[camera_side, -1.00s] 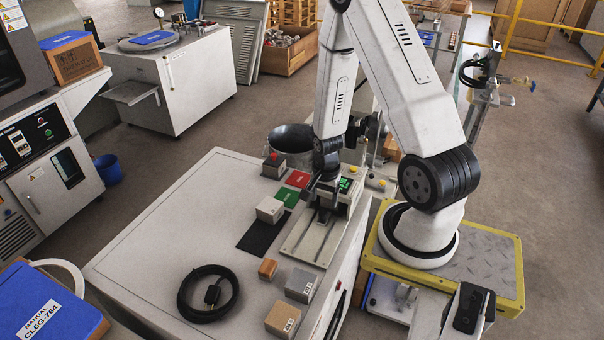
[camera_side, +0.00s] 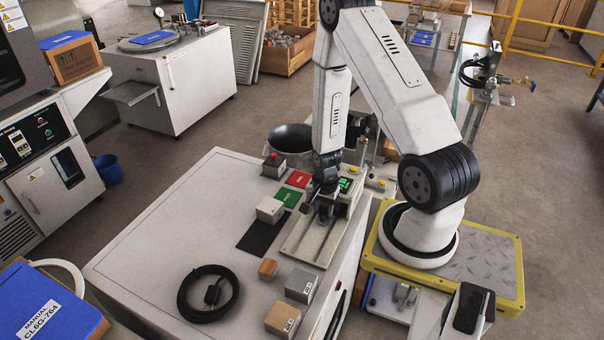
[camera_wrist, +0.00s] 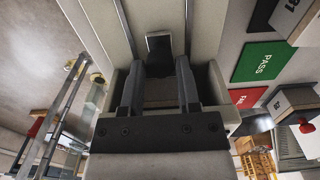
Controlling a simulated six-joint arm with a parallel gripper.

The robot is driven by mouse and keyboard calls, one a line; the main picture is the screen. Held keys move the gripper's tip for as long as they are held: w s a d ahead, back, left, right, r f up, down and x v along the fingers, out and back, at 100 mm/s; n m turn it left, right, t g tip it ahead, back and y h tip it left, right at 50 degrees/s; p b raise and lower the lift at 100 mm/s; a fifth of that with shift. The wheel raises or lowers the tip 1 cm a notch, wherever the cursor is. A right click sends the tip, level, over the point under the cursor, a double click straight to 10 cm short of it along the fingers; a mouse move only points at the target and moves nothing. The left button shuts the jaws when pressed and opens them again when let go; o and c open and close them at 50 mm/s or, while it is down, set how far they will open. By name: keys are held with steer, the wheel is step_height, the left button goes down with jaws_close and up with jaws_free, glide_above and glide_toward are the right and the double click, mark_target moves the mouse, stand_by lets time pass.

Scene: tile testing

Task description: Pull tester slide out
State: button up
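The tester (camera_side: 345,200) stands on the white bench, with a green-lit panel at its back and a pale base with rails (camera_side: 306,246) reaching toward the front. My gripper (camera_side: 322,214) is low over the rails, just in front of the panel. In the wrist view, my gripper (camera_wrist: 160,64) has its two dark fingers apart. A dark upright tab (camera_wrist: 158,45), seemingly the slide's handle, shows between and just beyond the fingertips, on the track between the rails. I cannot tell whether the fingers touch it.
A green PASS pad (camera_side: 287,197) and red pad (camera_side: 298,179) lie left of the tester, beside a pale block (camera_side: 270,210) and a black mat (camera_side: 262,236). Small blocks (camera_side: 300,285) and a coiled black cable (camera_side: 208,293) lie toward the front. The bench's left side is clear.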

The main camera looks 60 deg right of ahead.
jaws_close()
steer(key=shift+a, duration=5.75)
steer(key=o, duration=0.5)
jaws_free()
